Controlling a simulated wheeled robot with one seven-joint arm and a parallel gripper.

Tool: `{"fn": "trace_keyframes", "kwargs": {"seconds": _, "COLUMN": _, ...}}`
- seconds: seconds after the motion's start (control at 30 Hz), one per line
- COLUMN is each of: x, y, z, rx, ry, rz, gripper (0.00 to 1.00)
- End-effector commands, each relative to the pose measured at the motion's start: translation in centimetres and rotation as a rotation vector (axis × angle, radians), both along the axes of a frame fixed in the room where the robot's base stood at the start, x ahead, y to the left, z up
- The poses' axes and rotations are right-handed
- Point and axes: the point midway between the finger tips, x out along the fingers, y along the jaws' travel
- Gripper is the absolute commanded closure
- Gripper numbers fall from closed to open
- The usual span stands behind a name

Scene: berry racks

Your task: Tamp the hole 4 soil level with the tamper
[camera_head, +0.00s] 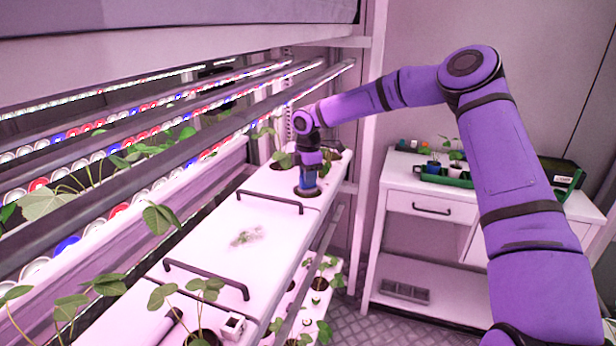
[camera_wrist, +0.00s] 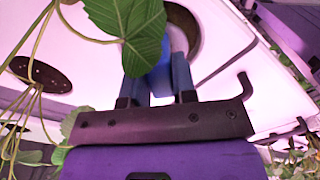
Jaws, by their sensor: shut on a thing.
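My gripper (camera_head: 309,165) reaches over the far part of the white rack channel and points down. In the wrist view my gripper (camera_wrist: 160,92) is shut on the blue tamper (camera_wrist: 153,80), with a finger on each side. The tamper (camera_head: 308,181) stands about upright over a dark round hole (camera_head: 307,191) in the white top. In the wrist view the hole's rim (camera_wrist: 198,30) shows just beyond the tamper. A big green leaf hides part of the tamper and hole. I cannot tell whether the tamper touches the soil, and no hole number is readable.
A leafy plant (camera_head: 283,159) grows close beside the gripper. Black handles (camera_head: 270,200) stand up from the channel top. Lamp bars (camera_head: 250,110) run along the left. A white bench (camera_head: 455,207) with a green tray (camera_head: 445,178) is at right.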

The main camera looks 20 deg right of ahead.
Motion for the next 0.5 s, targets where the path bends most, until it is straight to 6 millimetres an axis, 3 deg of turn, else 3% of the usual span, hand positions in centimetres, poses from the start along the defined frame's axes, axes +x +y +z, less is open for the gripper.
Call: {"fn": "trace_keyframes", "kwargs": {"seconds": 0.5, "x": -0.01, "y": 0.0, "z": -0.55, "rx": 0.0, "ry": 0.001, "rz": 0.0, "gripper": 0.94}}
